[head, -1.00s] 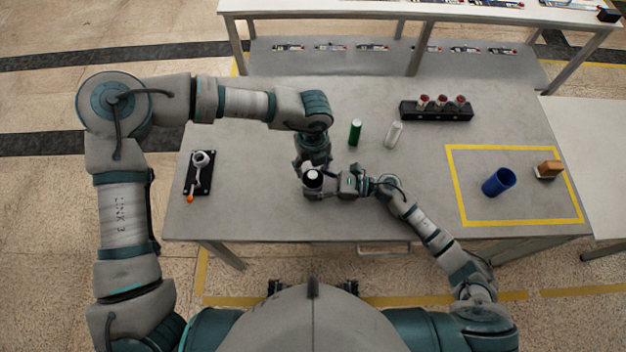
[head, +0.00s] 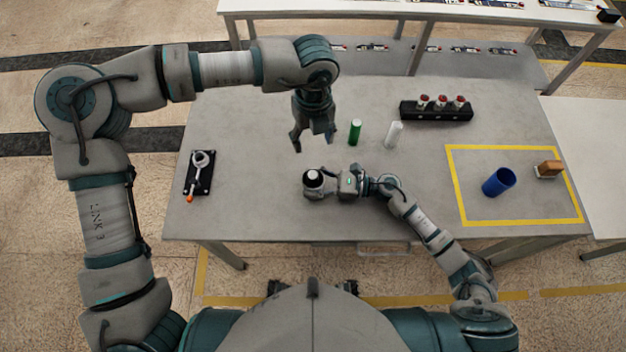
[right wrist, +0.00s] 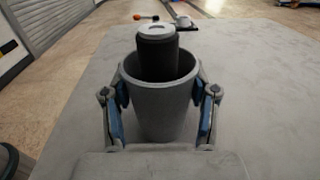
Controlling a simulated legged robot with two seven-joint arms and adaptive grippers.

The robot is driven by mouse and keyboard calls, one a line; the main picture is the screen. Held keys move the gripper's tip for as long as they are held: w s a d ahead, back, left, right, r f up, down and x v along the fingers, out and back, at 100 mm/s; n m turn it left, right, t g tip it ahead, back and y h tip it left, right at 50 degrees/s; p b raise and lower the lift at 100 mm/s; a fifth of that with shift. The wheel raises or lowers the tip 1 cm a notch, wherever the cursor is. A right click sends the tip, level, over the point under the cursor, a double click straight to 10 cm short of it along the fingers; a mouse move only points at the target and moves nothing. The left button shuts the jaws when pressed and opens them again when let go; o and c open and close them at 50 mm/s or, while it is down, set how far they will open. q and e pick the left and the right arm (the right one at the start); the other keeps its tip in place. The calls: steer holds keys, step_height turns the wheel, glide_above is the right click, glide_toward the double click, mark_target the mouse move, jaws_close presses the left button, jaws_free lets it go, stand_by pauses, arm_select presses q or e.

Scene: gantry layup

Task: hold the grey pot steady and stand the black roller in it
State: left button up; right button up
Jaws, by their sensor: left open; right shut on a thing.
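The grey pot (right wrist: 163,108) stands upright on the table between the fingers of my right gripper (right wrist: 161,102), which is shut on it. The black roller (right wrist: 157,55) stands inside the pot, its pale-capped top rising above the rim and leaning slightly toward the far side. In the head view the roller's white top (head: 313,178) shows at the end of my right gripper (head: 320,187); the pot is mostly hidden there. My left gripper (head: 313,143) is open and empty, above and behind the pot, apart from the roller.
A green cylinder (head: 355,132) and a white cylinder (head: 394,134) stand right of my left gripper. A black rack (head: 436,111) holds red-topped items. A black fixture (head: 200,173) sits at left.

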steer(key=o, duration=1.2)
steer(key=d, duration=0.8)
steer(key=s+d, duration=0.1)
steer(key=d, duration=0.3)
steer(key=shift+f, duration=0.1)
